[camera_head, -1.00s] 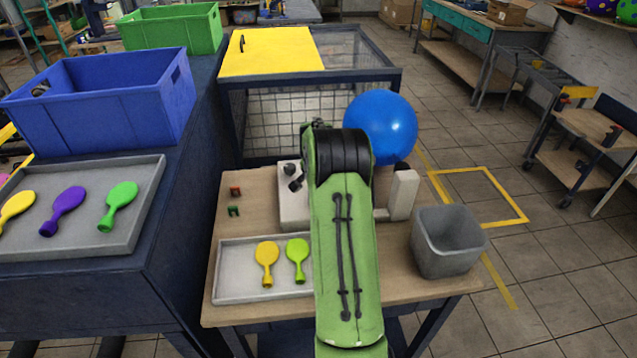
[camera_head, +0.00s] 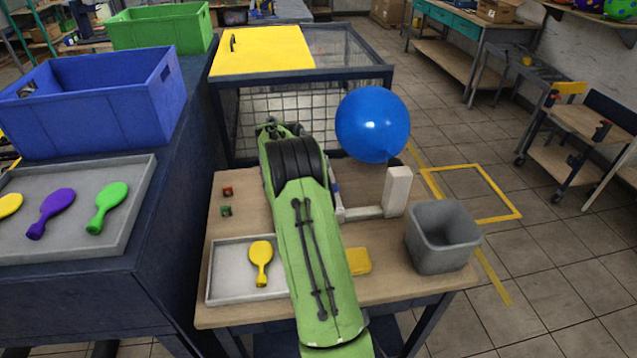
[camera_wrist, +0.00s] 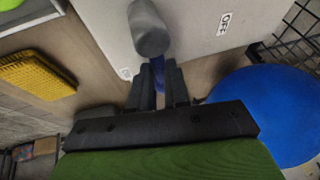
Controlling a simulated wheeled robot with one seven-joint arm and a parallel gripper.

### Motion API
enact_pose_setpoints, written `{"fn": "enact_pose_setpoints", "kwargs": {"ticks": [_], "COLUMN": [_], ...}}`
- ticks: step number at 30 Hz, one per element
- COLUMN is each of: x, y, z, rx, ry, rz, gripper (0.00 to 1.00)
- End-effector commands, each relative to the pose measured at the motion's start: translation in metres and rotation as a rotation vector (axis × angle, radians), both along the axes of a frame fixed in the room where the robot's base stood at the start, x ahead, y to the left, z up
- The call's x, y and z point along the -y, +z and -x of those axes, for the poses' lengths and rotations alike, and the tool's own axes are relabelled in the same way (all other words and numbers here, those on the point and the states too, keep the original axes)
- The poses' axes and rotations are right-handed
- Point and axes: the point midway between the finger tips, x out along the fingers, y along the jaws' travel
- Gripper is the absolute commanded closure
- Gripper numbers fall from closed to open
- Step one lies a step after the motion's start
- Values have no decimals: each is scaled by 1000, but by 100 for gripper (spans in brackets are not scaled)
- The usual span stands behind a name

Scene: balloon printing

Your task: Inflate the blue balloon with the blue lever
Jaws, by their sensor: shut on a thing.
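The blue balloon (camera_head: 372,124) is round and full, above the white post (camera_head: 397,190) of the machine on the wooden table. It also shows at the right in the wrist view (camera_wrist: 268,112). My gripper (camera_wrist: 163,75) is shut on the blue lever (camera_wrist: 157,72), which shows as a narrow blue strip between the fingers, beside a grey rounded knob (camera_wrist: 150,35). The pale machine body (camera_wrist: 205,25) carries an "OFF" label. In the head view my green arm hides my gripper and most of the machine.
A yellow flat balloon (camera_head: 261,262) lies in the table tray (camera_head: 226,290). A yellow pad (camera_head: 357,261) and a grey bin (camera_head: 441,238) stand to the right. A yellow-topped mesh cage (camera_head: 262,52) is behind. Blue (camera_head: 95,105) and green (camera_head: 160,27) crates are left.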

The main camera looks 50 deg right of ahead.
Motion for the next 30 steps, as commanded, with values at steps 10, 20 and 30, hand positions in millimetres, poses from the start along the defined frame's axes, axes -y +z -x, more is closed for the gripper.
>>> {"fn": "enact_pose_setpoints", "kwargs": {"ticks": [10, 20, 30], "x": [-3, -3, -2], "y": [0, 0, 0], "z": [1, 1, 2], "rx": [1, 1, 0], "ry": [-80, -87, -85], "rz": [0, 0, -1], "gripper": [100, 100, 58]}}
